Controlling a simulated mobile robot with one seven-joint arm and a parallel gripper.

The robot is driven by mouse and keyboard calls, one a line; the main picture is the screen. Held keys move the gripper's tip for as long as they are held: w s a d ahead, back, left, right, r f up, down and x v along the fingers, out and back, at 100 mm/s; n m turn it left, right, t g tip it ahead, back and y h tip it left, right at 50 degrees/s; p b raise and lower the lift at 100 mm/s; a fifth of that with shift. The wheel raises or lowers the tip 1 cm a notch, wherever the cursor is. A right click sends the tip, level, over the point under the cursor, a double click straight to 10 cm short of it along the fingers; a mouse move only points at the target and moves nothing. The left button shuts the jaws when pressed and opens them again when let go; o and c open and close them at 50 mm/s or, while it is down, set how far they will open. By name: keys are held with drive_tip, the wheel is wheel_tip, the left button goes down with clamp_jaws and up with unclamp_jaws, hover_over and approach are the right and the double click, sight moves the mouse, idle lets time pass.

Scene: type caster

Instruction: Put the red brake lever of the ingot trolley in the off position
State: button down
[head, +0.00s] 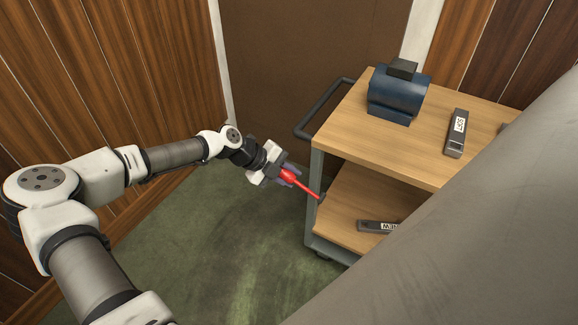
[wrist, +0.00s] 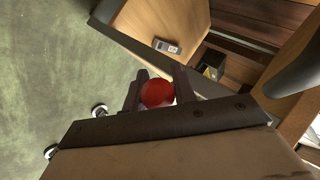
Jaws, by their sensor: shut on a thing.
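The red brake lever (head: 303,186) sticks out from the left side of the trolley (head: 311,218), sloping up and left from a dark mount on the side post. My gripper (head: 285,176) is at the lever's outer end, with its fingers around the grip. In the wrist view the lever's round red knob (wrist: 158,93) sits between the two dark fingers of my gripper (wrist: 160,90). My gripper is shut on the lever. The trolley has a wooden upper shelf and a wooden lower shelf. No on or off marking can be read.
A blue machine (head: 396,95) and a grey ingot (head: 456,133) stand on the upper shelf. Another labelled ingot (head: 378,227) lies on the lower shelf. A dark push handle (head: 318,108) projects at the trolley's far left. The green floor (head: 215,240) left of the trolley is clear.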

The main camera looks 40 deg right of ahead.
drive_tip(key=shift+s+d+r+m+t+y+p, duration=0.15)
drive_tip(key=shift+r+t+y+p, duration=0.15)
drive_tip(key=shift+r+p, duration=0.2)
drive_tip(key=shift+s+a+r+m+t+y+p, duration=0.1)
drive_tip(key=shift+s+r+m+t+y+p, duration=0.1)
drive_tip(key=shift+r+t+p, duration=0.3)
drive_tip(key=shift+d+f, duration=0.1)
drive_tip(key=shift+f, duration=0.05)
drive_tip(key=c, duration=1.1)
unclamp_jaws()
drive_tip(key=p+v, duration=0.2)
drive_tip(key=v, duration=1.2)
